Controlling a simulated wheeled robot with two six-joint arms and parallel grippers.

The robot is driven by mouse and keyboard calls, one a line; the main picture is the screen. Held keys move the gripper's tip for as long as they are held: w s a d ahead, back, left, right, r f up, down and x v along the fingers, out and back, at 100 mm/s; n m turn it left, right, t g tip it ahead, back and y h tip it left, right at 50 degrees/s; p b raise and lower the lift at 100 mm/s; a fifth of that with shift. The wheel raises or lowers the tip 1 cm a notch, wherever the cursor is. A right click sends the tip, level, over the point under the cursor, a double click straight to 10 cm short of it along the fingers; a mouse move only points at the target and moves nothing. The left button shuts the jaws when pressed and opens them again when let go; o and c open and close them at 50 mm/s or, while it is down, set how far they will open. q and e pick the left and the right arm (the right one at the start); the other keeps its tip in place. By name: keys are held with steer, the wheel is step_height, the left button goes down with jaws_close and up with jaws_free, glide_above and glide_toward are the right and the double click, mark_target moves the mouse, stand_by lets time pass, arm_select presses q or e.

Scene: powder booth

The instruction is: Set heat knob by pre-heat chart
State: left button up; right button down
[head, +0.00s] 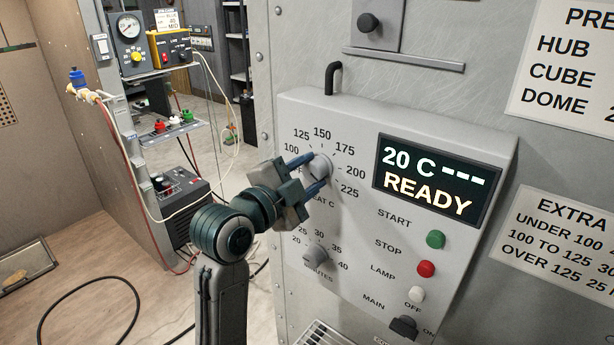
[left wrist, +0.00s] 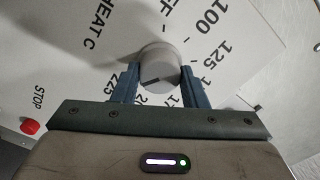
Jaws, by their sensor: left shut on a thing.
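The grey heat knob (head: 321,167) is on the light grey control panel (head: 360,120), ringed by numbers from 100 to 225. My left gripper (head: 308,172) is shut on it, with one blue finger on each side. In the left wrist view the knob (left wrist: 160,68) sits between the fingertips (left wrist: 159,78). A dark mark shows on its face, but I cannot tell which number it points to. The display (head: 435,180) reads 20 C with dashes and READY. The pre-heat chart (head: 570,70) lists HUB, CUBE and DOME; its values are mostly cut off. My right gripper is out of view.
A minutes knob (head: 316,256) sits below the heat knob. Green START (head: 435,239), red STOP (head: 426,269), white LAMP (head: 417,293) and a dark MAIN switch (head: 403,327) line the panel's lower right. An EXTRA chart (head: 560,240) is partly cut off.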

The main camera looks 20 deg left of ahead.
arm_select(q)
steer(key=shift+r, duration=0.25)
steer(key=o, duration=0.9)
steer(key=shift+o, duration=0.4)
steer(key=shift+w+f, duration=0.2)
steer(key=shift+f, duration=0.1)
